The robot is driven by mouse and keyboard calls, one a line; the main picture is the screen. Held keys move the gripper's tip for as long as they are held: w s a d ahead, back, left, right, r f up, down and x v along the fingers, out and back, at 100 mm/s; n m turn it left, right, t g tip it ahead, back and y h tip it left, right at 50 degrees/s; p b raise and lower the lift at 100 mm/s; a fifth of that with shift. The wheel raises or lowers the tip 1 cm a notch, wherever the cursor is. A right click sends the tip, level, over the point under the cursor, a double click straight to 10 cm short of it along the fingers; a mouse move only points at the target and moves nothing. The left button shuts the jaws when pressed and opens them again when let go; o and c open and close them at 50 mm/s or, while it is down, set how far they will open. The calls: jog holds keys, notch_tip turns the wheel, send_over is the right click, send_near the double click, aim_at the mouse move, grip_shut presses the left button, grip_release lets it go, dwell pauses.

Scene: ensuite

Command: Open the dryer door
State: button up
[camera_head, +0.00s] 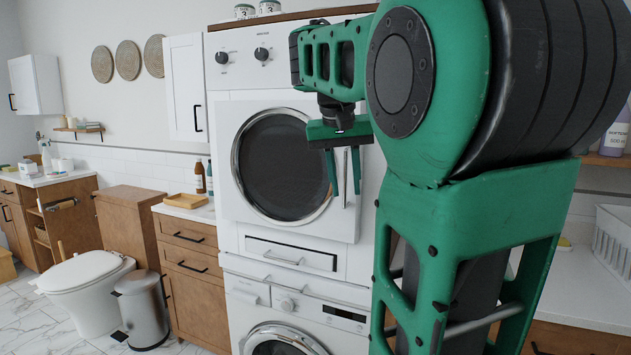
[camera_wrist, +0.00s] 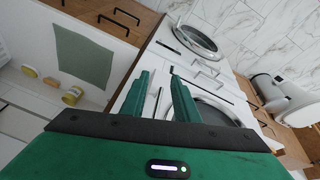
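The dryer is the upper white machine of a stack, and its door (camera_head: 240,120) with a round dark window looks shut. A slim vertical handle (camera_head: 345,178) is on the door's right side. My gripper (camera_head: 344,185) is open, its two green fingers pointing down in the head view, one on each side of the handle in the picture. I cannot tell if they touch it. In the wrist view my gripper (camera_wrist: 162,85) is also open, with a thin bar seen between the fingers. The dryer door's window (camera_wrist: 215,112) is partly hidden by the right finger there.
A washer (camera_head: 262,300) stands below the dryer, with a drawer (camera_head: 290,256) between them. Wooden cabinets (camera_head: 185,235), a trash bin (camera_head: 142,305) and a toilet (camera_head: 85,280) are left. A counter (camera_head: 570,280) is right. Marble floor shows at lower left.

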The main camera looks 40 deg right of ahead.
aim_at(345, 172)
jog(key=w+d+r+m+t, duration=0.1)
jog(key=w+d+r, duration=0.25)
jog(key=r, duration=0.55)
jog(key=x, duration=1.1)
jog(key=shift+w+a, duration=0.1)
jog(key=shift+a, duration=0.05)
grip_shut()
